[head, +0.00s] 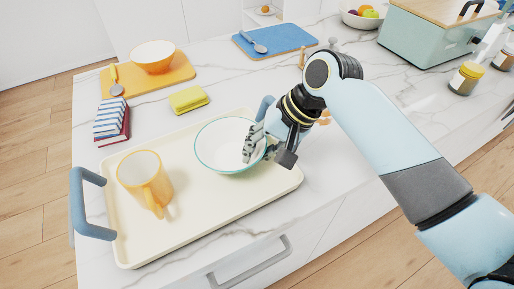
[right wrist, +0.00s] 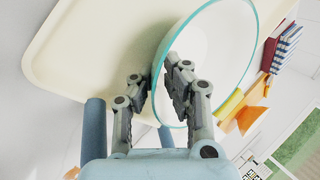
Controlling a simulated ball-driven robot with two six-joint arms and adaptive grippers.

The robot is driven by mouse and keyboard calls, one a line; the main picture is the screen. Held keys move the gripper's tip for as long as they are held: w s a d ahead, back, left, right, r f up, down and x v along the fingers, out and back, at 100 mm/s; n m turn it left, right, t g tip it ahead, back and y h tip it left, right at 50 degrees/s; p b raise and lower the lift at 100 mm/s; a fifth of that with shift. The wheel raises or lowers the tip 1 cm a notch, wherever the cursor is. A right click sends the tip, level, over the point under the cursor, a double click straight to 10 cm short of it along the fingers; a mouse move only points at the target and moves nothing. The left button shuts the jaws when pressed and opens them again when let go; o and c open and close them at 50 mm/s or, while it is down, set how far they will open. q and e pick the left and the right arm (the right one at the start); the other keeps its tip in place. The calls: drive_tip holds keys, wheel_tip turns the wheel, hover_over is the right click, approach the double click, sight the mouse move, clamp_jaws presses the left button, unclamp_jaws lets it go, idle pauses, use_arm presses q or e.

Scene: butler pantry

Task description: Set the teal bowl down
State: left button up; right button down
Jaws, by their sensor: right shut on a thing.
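The teal bowl (head: 220,148), white with a thin teal rim, is over the right half of the cream tray (head: 205,208). My right gripper (head: 254,146) is shut on the bowl's right wall. In the right wrist view the fingers (right wrist: 163,88) stand on either side of the bowl's rim, and the bowl (right wrist: 215,50) appears close to the tray (right wrist: 90,45). I cannot tell whether the bowl's base touches the tray. My left gripper is not in view.
A yellow mug (head: 147,182) stands on the tray's left half. Blue handles (head: 90,205) rise at the tray's ends.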

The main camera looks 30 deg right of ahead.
drive_tip(key=c, duration=1.4)
unclamp_jaws()
drive_tip(key=v, duration=1.2)
drive_tip(key=shift+s, duration=0.1)
